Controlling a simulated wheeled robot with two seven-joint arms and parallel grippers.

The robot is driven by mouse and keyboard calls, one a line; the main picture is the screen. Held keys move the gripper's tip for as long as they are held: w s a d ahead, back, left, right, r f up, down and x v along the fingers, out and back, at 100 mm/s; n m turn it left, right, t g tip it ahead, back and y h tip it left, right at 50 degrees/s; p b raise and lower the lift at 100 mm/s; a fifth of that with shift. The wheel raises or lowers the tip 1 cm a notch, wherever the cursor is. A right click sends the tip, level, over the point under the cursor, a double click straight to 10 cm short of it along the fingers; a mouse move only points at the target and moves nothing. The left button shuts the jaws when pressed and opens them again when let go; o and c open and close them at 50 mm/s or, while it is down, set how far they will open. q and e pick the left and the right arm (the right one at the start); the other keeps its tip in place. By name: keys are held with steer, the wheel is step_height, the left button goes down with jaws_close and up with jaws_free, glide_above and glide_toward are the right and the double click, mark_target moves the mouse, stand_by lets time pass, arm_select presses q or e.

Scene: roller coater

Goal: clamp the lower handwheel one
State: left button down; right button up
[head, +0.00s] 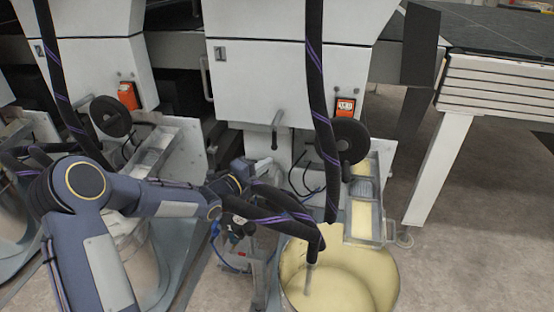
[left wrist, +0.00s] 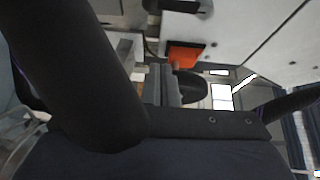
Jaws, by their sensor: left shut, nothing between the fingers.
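Under the unit marked 1, a black round handwheel (head: 350,140) sits just below and right of an orange display (head: 345,107). In the left wrist view a dark round handwheel (left wrist: 192,88) is partly hidden below an orange box (left wrist: 185,55). My left gripper (head: 250,172) is shut and empty, in front of the machine's lower part, left of and below the handwheel and apart from it. Its fingertips are hard to make out. A lower handwheel cannot be told apart behind my arm and the hoses. My right gripper is not in view.
A dark hose (head: 321,110) hangs in front of the unit, and another runs down into a bucket of yellowish liquid (head: 385,285). A metal trough (head: 361,205) stands right of my gripper. A second unit with its own black handwheel (head: 110,116) is at the left.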

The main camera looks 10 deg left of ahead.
mark_target(275, 147)
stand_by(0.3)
arm_select(q)
steer(key=w, duration=0.3)
steer(key=w+b, duration=0.1)
steer(key=w, duration=0.2)
steer(key=w+d+b, duration=0.1)
steer(key=w, duration=0.2)
steer(key=shift+w, duration=0.2)
